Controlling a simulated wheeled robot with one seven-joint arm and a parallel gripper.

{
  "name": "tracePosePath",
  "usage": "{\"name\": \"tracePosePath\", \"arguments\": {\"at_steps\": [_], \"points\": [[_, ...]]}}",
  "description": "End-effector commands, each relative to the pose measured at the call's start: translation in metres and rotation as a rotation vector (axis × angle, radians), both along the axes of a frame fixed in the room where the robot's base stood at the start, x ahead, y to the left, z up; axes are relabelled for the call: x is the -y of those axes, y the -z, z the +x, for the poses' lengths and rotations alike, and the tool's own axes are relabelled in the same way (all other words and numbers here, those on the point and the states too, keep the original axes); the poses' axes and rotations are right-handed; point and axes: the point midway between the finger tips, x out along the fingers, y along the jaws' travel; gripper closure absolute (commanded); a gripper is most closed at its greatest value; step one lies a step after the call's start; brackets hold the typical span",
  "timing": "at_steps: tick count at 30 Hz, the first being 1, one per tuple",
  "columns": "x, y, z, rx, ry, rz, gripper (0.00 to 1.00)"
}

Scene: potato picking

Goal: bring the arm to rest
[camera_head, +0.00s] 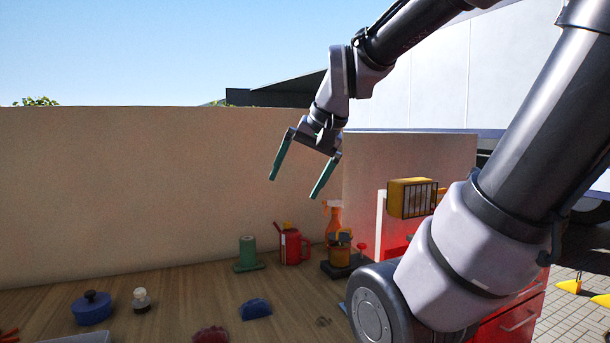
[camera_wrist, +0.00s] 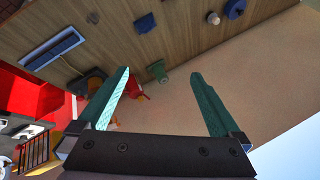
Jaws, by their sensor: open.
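My gripper (camera_head: 298,176) is raised in the air, well above the wooden table (camera_head: 180,295) and in front of the beige wall. Its two green fingers point down and stand apart with nothing between them. The wrist view shows the same open gripper (camera_wrist: 163,96), with the table and its things beyond the fingers. My arm reaches in from the right of the head view and hides part of the table's right side.
A blue pot (camera_head: 92,308), a green spool-like thing (camera_head: 247,254), a red can (camera_head: 291,246) and an orange spray bottle (camera_head: 333,218) stand on the table. A blue piece (camera_head: 256,309) lies nearer. A yellow box (camera_head: 411,198) is right of the gripper. The air around the gripper is clear.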

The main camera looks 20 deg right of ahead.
Motion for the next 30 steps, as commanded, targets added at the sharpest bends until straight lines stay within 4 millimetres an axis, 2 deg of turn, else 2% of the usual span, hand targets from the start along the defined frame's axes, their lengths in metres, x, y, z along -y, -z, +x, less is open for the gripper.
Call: {"name": "tracePosePath", "arguments": {"at_steps": [3, 7, 30], "points": [[0.003, -0.008, -0.02, 0.072, -0.051, -0.068, 0.0], [0.004, -0.011, -0.029, 0.101, -0.076, -0.104, 0.0], [0.004, -0.011, -0.029, 0.104, -0.077, -0.106, 0.0]]}}
